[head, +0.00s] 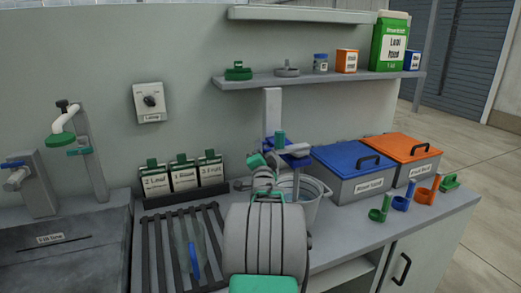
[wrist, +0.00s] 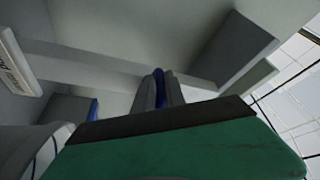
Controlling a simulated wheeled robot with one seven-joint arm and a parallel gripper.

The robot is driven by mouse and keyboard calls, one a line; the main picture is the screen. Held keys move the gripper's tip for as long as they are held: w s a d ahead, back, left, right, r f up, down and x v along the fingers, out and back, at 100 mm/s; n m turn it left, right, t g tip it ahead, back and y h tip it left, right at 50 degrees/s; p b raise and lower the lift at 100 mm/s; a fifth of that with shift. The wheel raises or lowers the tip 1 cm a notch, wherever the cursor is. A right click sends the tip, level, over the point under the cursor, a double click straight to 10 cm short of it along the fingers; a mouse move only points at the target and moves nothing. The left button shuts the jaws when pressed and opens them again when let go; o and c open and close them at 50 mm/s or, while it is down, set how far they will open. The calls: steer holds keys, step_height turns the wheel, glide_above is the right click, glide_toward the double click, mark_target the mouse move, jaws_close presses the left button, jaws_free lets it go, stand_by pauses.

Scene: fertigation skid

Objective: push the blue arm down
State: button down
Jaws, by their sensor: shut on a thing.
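A blue arm (head: 297,161) sticks out in front of a grey upright post (head: 272,108), above a bucket (head: 303,207) on the counter. In the head view my gripper (head: 272,152) is at this blue arm, and my own wrist hides part of it. In the wrist view my gripper (wrist: 160,88) has its two grey fingers close together with a narrow blue strip of the arm (wrist: 159,84) between them. My gripper is shut on the blue arm. The exact tilt of the arm is hard to tell.
A wall shelf (head: 320,79) with several containers hangs above. Blue-lidded (head: 355,156) and orange-lidded (head: 407,149) bins stand to the right, with small coloured scoops before them. A slotted rack (head: 180,240) and labelled packets (head: 183,178) are to the left.

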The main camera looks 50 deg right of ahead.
steer(key=shift+a+f, duration=0.1)
steer(key=shift+f, duration=0.5)
steer(key=c, duration=1.5)
jaws_free()
steer(key=shift+w, duration=0.15)
steer(key=shift+o, duration=0.2)
steer(key=shift+s+a, duration=0.2)
steer(key=shift+s, duration=0.15)
steer(key=v, duration=0.7)
steer(key=shift+b, duration=0.45)
